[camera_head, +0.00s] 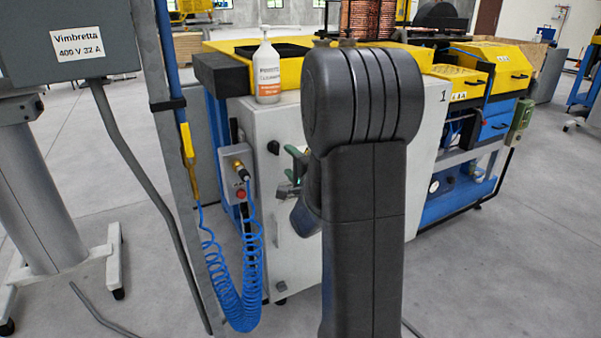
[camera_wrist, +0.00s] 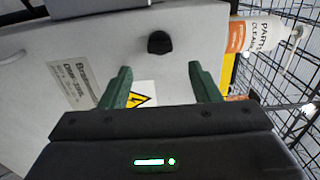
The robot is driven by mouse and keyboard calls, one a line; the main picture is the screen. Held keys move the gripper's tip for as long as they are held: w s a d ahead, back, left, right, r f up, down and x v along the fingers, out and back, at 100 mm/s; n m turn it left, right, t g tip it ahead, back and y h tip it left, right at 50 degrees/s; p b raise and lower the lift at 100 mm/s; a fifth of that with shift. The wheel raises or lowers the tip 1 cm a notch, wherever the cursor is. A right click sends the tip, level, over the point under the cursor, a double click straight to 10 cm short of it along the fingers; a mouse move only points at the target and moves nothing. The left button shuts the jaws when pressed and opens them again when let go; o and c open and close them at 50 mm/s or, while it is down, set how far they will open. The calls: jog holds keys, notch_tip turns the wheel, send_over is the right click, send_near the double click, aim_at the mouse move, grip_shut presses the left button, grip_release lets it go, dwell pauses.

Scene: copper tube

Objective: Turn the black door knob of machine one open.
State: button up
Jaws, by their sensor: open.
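The black door knob (camera_wrist: 159,42) sits on the pale door of machine one (camera_wrist: 200,50) in the wrist view, beyond and between my fingertips. It appears small and dark in the head view (camera_head: 274,147), on the white cabinet left of my arm. My gripper (camera_wrist: 162,72) is open, its two green fingers spread wide with nothing between them. The fingertips point toward the knob and look apart from it. In the head view my gripper (camera_head: 293,160) shows partly beside the cabinet; my arm hides the rest.
A white cleaner bottle (camera_head: 267,70) stands on top of the cabinet, above the knob. A grey valve box (camera_head: 238,172) with a coiled blue hose (camera_head: 235,290) and a grey post (camera_head: 172,170) are to the left. A yellow warning sticker (camera_wrist: 141,95) is on the door.

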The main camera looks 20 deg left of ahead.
aim_at(278, 150)
jog(key=v, duration=0.6)
dwell(0.3)
jog(key=x, duration=1.3)
jog(key=shift+w+a, duration=0.25)
